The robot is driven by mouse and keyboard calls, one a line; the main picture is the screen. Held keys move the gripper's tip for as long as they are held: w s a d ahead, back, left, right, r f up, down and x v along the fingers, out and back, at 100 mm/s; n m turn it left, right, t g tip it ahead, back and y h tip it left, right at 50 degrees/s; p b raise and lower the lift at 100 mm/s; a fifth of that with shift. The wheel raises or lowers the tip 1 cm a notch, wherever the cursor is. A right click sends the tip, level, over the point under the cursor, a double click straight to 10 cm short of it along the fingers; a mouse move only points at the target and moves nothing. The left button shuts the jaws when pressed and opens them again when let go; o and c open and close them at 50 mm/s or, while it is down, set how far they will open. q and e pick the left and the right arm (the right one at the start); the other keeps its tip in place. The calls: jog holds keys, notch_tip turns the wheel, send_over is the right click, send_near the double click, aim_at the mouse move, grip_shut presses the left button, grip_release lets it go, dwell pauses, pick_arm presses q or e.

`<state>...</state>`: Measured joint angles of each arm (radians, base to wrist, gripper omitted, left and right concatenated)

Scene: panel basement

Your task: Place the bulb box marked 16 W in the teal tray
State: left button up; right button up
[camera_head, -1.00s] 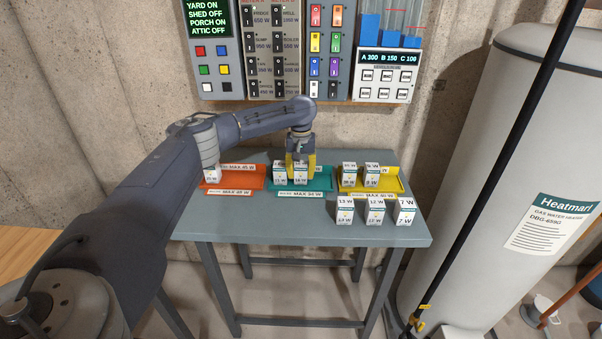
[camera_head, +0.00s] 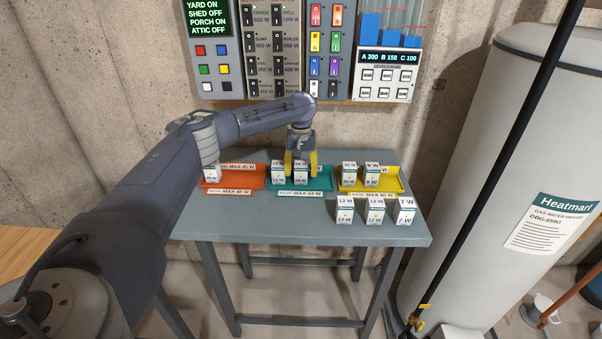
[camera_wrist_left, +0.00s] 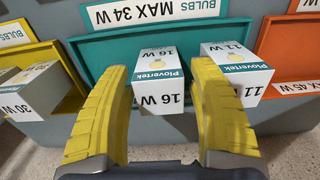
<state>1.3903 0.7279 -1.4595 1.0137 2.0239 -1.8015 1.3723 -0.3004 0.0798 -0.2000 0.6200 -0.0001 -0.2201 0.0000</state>
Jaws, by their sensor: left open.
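The box marked 16 W (camera_head: 300,177) stands in the teal tray (camera_head: 324,180). It shows in the wrist view as a white and teal box (camera_wrist_left: 158,80) with 16 W on its top and side. My left gripper (camera_head: 301,168) is above the teal tray, its yellow fingers spread around this box. In the wrist view the left gripper (camera_wrist_left: 162,110) is open, with visible gaps between its fingers and the box. A box marked 11 W (camera_wrist_left: 236,72) stands beside it in the same tray, close to one finger. My right gripper is not in view.
An orange tray (camera_head: 252,183) with a box (camera_head: 211,174) is at the left. A yellow tray (camera_head: 395,184) with two boxes is at the right. Boxes marked 13 W (camera_head: 345,211), 12 W (camera_head: 375,211) and 7 W (camera_head: 405,211) stand at the table's front right. The front left is clear.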

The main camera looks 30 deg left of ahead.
aim_at(301, 164)
pick_arm(q)
notch_tip(301, 164, up, 11)
jog(key=shift+r, duration=0.1)
dwell(0.4)
